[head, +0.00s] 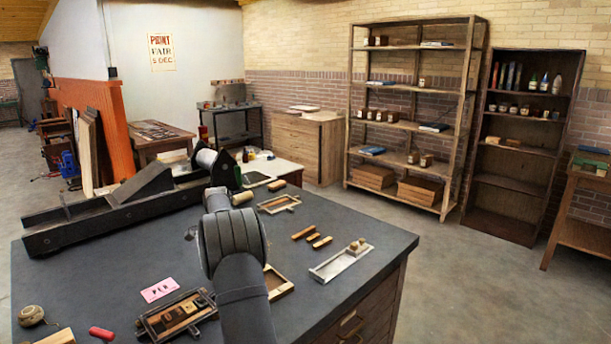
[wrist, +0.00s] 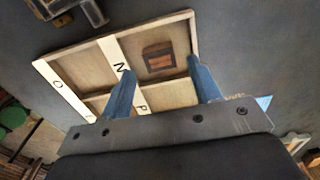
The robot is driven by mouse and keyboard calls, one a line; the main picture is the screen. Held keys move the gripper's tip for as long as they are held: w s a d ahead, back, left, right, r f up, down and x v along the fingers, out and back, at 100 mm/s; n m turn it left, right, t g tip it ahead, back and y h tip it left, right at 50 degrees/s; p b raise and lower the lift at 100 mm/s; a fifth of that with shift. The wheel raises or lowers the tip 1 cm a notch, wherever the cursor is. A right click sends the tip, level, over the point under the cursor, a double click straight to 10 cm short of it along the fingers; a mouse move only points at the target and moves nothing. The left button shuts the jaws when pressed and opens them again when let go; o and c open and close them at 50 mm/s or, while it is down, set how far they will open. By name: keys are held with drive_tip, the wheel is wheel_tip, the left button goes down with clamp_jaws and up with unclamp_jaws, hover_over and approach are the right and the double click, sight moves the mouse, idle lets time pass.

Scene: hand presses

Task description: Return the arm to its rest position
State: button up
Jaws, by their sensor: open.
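My gripper (wrist: 160,68) shows in the wrist view with its two blue fingers spread apart and nothing held between them. It is over a shallow wooden tray (wrist: 72,63) with pale dividers lettered O, N and P. A small wooden block with a reddish-brown face (wrist: 158,57) lies in one compartment, between the fingertips in the picture. In the head view my arm reaches out over the dark table, and its own links hide the gripper. A wooden tray (head: 284,292) shows partly behind the arm; I cannot tell if it is the lettered one.
On the dark table (head: 330,295) are a framed block set (head: 172,317), a pink card (head: 160,290), a red-handled tool (head: 102,333), several wooden strips (head: 304,232) and a pale metal tray (head: 335,268). A long dark press (head: 110,215) lies along the far left.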

drive_tip(key=shift+r, duration=0.55)
